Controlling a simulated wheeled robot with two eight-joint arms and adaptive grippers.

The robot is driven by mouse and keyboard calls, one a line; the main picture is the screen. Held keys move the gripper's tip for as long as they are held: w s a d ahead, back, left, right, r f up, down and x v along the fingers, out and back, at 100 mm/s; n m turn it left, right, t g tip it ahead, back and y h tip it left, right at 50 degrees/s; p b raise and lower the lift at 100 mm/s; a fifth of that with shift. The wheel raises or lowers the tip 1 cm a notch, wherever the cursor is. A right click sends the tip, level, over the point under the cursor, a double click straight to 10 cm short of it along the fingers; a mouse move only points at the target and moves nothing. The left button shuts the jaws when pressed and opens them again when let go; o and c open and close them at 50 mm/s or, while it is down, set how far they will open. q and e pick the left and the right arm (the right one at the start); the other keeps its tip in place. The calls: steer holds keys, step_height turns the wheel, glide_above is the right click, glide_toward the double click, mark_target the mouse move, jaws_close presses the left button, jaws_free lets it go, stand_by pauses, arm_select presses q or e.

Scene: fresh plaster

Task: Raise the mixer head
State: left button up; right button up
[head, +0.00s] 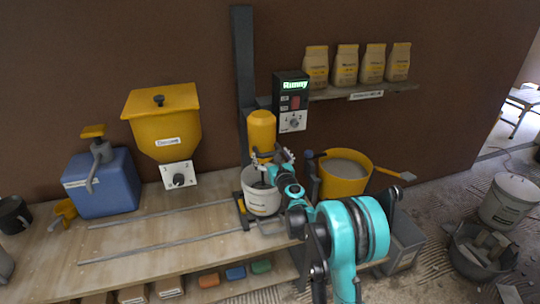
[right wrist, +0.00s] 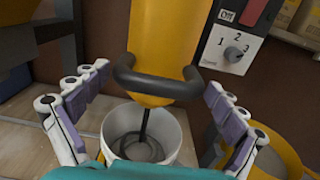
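The yellow mixer head (head: 262,128) is on a dark upright column (head: 243,75). In the right wrist view the mixer head (right wrist: 158,35) has a black bar handle (right wrist: 157,88) across its front. A thin dark stirring rod (right wrist: 144,125) runs down from it into a white bucket (right wrist: 170,125); the bucket (head: 262,202) stands on the bench. My right gripper (head: 271,157) is at the handle, its two fingers spread either side of it with gaps visible. I cannot tell whether the palm touches the handle. My left gripper is not in view.
A control box (head: 291,100) reading "Runny", with a dial, is right of the column. A yellow tub (head: 343,185) stands to the right. A yellow hopper (head: 162,125) and blue container (head: 103,185) stand left. Bags (head: 345,65) line a shelf. Rails (head: 160,248) cross the bench (head: 130,265).

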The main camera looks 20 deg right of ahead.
step_height(320, 180, up, 19)
steer(key=p, duration=1.1)
steer(key=shift+w, duration=0.1)
steer(key=o, duration=1.3)
steer(key=s, duration=1.2)
steer(key=shift+d, duration=0.2)
